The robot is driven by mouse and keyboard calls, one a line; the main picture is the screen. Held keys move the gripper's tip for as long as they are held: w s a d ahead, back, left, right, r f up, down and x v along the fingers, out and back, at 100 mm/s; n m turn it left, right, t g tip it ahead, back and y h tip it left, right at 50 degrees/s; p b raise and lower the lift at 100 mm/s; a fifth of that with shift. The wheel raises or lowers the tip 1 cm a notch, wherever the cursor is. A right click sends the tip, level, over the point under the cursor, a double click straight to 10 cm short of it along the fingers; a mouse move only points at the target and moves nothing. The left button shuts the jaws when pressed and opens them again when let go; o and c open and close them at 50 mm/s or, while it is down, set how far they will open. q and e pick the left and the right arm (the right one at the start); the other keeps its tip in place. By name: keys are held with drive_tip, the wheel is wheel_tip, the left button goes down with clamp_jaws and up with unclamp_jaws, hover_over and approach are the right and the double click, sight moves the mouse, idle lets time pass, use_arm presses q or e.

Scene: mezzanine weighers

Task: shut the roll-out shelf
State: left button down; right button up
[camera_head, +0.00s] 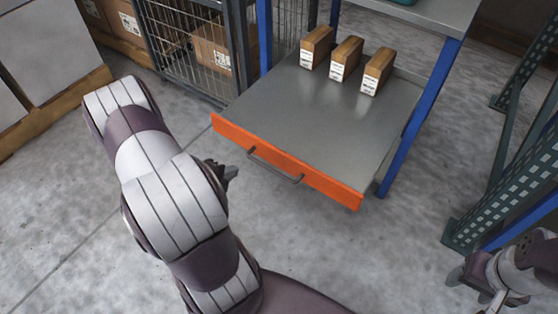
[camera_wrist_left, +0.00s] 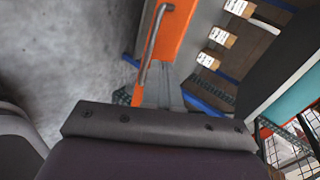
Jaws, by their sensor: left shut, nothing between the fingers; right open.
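The roll-out shelf (camera_head: 300,120) is out from a blue-post rack, with a grey top and an orange front panel (camera_head: 330,186). The panel has a dark bar handle (camera_head: 275,168). In the left wrist view the orange panel (camera_wrist_left: 180,28) and handle (camera_wrist_left: 151,45) show just beyond the fingers. My left gripper (camera_head: 231,172) is shut and empty, close to the left part of the panel; contact cannot be told. It also shows in the left wrist view (camera_wrist_left: 160,94). My right gripper (camera_head: 477,291) is open at the lower right, away from the shelf.
Three brown boxes (camera_head: 346,58) stand in a row toward the back of the shelf. A wire cage (camera_head: 180,45) with cartons stands left of the rack. A green perforated upright (camera_head: 490,210) stands at right. Concrete floor is clear before the shelf.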

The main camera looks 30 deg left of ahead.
use_arm(q)
drive_tip(key=m, duration=0.1)
drive_tip(key=b, duration=0.5)
approach(267, 147)
wheel_tip(267, 147, down, 4)
drive_tip(key=shift+t, duration=0.3)
drive_tip(key=w+b, duration=0.1)
drive_tip(key=w, duration=0.4)
drive_tip(key=shift+a, duration=0.1)
drive_tip(key=shift+w, duration=0.15)
